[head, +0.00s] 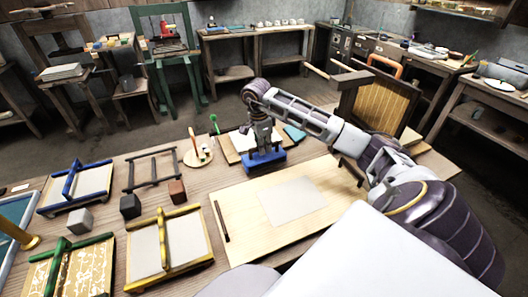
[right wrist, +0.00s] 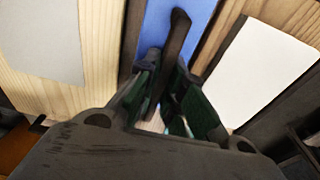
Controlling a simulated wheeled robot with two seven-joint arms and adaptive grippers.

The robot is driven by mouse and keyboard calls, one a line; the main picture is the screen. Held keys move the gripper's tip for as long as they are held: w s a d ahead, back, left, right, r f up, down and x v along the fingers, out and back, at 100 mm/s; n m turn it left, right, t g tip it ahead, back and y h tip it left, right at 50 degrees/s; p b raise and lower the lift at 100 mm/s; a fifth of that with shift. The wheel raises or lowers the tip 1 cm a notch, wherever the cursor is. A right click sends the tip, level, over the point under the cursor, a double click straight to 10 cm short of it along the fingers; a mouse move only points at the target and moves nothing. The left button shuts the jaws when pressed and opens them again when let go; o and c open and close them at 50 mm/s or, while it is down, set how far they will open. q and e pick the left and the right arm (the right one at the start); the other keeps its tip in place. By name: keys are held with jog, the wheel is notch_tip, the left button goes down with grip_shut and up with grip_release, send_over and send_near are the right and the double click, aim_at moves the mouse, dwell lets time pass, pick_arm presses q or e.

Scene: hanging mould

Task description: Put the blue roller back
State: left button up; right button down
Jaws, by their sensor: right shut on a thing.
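The blue roller (head: 265,164) shows in the head view as a blue, block-like piece under my right gripper (head: 262,142). In the right wrist view its blue body (right wrist: 207,14) lies beyond the fingers, and its dark handle (right wrist: 174,38) runs between them. My right gripper (right wrist: 165,92) is shut on that handle. The roller is at the far left edge of the large pale board (head: 238,237); I cannot tell whether it touches the surface below. My left gripper is not in view.
A white sheet (head: 292,200) lies on the pale board, with a thin dark stick (head: 221,222) at its left. Blue (head: 45,210), yellow (head: 138,285) and green (head: 35,285) framed moulds lie left. A dark upright frame (head: 376,105) is right.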

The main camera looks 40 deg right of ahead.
notch_tip(320, 180, down, 2)
jog(key=shift+f, duration=0.35)
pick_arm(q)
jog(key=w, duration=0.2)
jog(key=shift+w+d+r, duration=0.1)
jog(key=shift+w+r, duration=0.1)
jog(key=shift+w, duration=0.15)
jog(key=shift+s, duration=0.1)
pick_arm(e)
jog(key=shift+f, duration=0.1)
